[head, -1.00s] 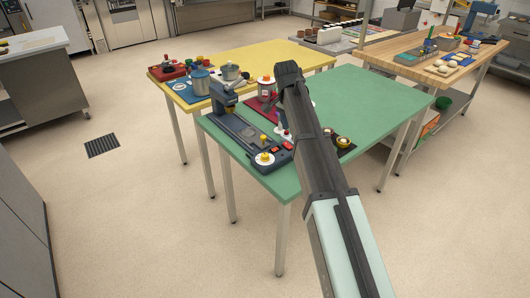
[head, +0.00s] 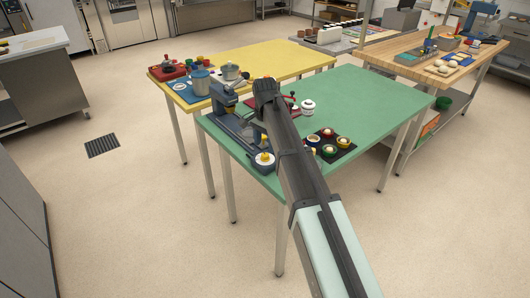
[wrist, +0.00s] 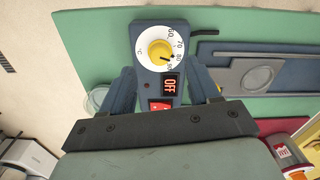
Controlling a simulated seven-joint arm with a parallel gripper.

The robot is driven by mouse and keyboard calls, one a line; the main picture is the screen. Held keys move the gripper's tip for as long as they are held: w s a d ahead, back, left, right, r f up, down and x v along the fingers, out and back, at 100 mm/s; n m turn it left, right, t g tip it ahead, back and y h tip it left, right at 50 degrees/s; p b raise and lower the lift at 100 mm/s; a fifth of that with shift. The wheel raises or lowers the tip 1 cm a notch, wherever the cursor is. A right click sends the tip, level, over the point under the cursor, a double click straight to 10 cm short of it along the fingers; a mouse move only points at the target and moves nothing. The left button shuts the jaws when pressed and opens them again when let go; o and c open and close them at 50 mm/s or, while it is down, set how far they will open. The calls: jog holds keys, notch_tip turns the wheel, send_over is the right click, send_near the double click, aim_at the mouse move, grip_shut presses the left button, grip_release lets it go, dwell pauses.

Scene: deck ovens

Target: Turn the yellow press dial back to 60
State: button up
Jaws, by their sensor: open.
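The yellow press dial (wrist: 160,49) shows in the wrist view on a white scale disc marked 60, 70, 80 and 90. Its dark pointer mark aims to the lower right, near 80 to 90. Below it are an OFF display (wrist: 170,84) and a red switch (wrist: 160,104). My gripper (wrist: 162,84) is open, its fingers on either side of the panel below the dial, apart from the knob. In the head view the dial (head: 264,158) sits at the near end of the dark blue press (head: 232,128); my arm hides the gripper and part of the press.
The press stands on a green table (head: 365,100). A black mat with several small bowls (head: 330,142) and a white jar (head: 307,107) lie right of my arm. A yellow table (head: 270,62) with pots adjoins behind. The green table's right side is clear.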

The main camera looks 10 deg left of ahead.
aim_at(265, 154)
jog(key=shift+f, duration=2.3)
jog(key=c, duration=1)
